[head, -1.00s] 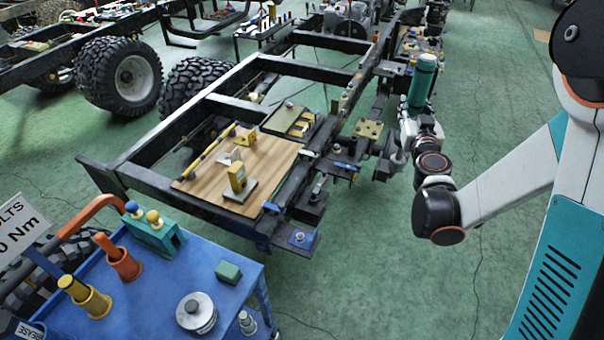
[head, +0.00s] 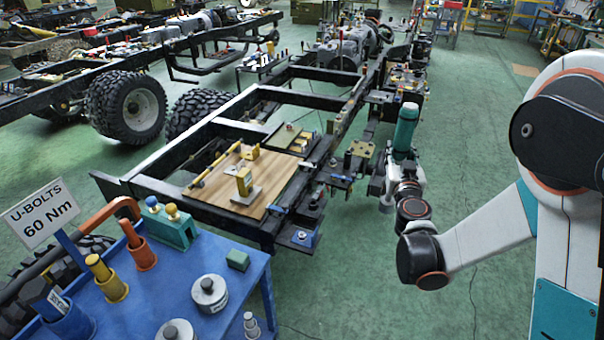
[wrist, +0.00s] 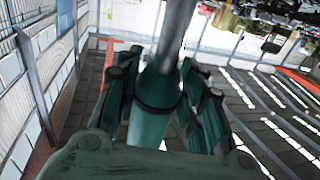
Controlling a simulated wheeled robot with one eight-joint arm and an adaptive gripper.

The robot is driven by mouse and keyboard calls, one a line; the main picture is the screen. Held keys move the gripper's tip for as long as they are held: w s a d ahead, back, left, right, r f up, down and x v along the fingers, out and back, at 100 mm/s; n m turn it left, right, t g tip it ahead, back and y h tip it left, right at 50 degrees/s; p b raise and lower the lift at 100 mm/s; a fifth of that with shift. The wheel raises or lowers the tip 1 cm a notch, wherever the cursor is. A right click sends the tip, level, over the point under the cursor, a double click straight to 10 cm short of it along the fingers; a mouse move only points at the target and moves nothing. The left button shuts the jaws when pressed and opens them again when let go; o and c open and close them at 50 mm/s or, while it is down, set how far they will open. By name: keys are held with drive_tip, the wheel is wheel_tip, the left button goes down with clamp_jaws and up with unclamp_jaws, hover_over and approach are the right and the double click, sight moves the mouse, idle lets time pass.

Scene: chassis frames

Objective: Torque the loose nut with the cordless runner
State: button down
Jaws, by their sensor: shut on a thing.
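My gripper (head: 402,160) is to the right of the near chassis frame (head: 140,187), above the green floor. It is shut on a teal cylindrical tool, apparently the cordless runner (head: 406,126), which stands nearly upright above it. In the wrist view, the runner (wrist: 153,125) sits between the dark teal fingers, with a grey shaft running up out of the frame. I cannot make out a loose nut. Several small plates and fittings, such as a tan plate (head: 361,149), line the frame's right rail.
A blue cart (head: 190,285) at lower left carries coloured holders, metal discs and a green block (head: 238,260). A sign (head: 45,213) above it reads "U-BOLTS 60 Nm". A wooden board (head: 280,192) with yellow tools lies on the frame. Floor is clear below my arm.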

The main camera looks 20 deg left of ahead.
drive_tip(key=s+a+f+n+y+b, duration=0.1)
drive_tip(key=s+a+f, duration=0.1)
drive_tip(key=a, duration=0.7)
drive_tip(key=s+a+f+n+g+y+b, duration=0.1)
drive_tip(key=a+f+y, duration=0.15)
drive_tip(key=a, duration=0.65)
drive_tip(key=s+a+f+n+y+b, duration=0.1)
drive_tip(key=s+a+f, duration=0.15)
drive_tip(key=a, duration=0.65)
wheel_tip(320, 180, down, 8)
drive_tip(key=w+b, duration=0.1)
drive_tip(key=b, duration=0.3)
drive_tip(key=shift+d, duration=0.25)
drive_tip(key=shift+s+r, duration=0.1)
drive_tip(key=shift+r, duration=0.1)
drive_tip(key=shift+f, duration=1.85)
idle(2.2)
